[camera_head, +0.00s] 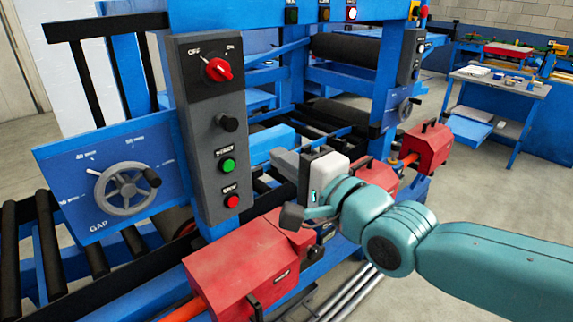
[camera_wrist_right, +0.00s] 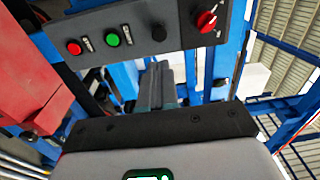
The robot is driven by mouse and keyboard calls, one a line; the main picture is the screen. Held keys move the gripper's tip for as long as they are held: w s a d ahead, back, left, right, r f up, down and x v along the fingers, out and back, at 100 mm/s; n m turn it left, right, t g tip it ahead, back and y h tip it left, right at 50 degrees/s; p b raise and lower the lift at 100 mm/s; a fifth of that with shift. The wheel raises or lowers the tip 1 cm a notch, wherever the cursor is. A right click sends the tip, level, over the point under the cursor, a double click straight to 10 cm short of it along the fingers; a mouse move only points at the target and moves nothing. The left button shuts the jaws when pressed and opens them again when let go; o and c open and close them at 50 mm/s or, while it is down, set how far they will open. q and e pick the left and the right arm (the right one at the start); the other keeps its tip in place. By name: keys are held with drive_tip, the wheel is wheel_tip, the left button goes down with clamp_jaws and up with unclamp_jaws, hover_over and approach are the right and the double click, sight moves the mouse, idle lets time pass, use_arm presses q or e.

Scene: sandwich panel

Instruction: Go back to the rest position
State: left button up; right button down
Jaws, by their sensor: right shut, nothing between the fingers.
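My right gripper (camera_head: 278,158) is in front of the blue machine, just right of the grey control box (camera_head: 200,110), with its fingers pointing left. Its arm comes in from the right edge. The fingers are closed together and empty; they also show in the wrist view (camera_wrist_right: 157,85), apart from the box as far as I can tell. The box carries a red OFF/ON knob (camera_head: 218,69), a black knob (camera_head: 228,122), a green START button (camera_head: 228,165) and a red button (camera_head: 232,201) below it. My left gripper is not in view.
A GAP panel (camera_head: 70,165) with a grey handwheel (camera_head: 127,189) is at the left. A red motor housing (camera_head: 243,272) lies below my right gripper, and another red housing (camera_head: 427,147) stands behind. A workbench (camera_head: 500,82) is at the back right. The floor (camera_head: 440,195) beyond my arm is clear.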

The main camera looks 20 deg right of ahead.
drive_tip(key=w+f+m+g+h, duration=0.1)
drive_tip(key=w+f+g, duration=0.1)
drive_tip(key=f, duration=0.7)
drive_tip(key=w+f+g, duration=0.2)
drive_tip(key=w+f, duration=0.1)
drive_tip(key=f, duration=0.5)
drive_tip(key=s+a+f+g, duration=0.1)
drive_tip(key=s+f+g, duration=0.1)
drive_tip(key=f, duration=0.8)
drive_tip(key=s+f+g, duration=0.2)
drive_tip(key=f+g, duration=0.1)
drive_tip(key=f, duration=0.7)
drive_tip(key=s+a+f+n+g, duration=0.2)
drive_tip(key=s+f+n+g, duration=0.2)
drive_tip(key=s+f, duration=0.6)
drive_tip(key=s+a+f+n+g, duration=0.2)
drive_tip(key=s+f+n+g, duration=0.2)
drive_tip(key=s+f+n, duration=0.5)
drive_tip(key=shift+s+f+h, duration=0.3)
drive_tip(key=shift+s+f, duration=0.15)
drive_tip(key=shift+s, duration=0.7)
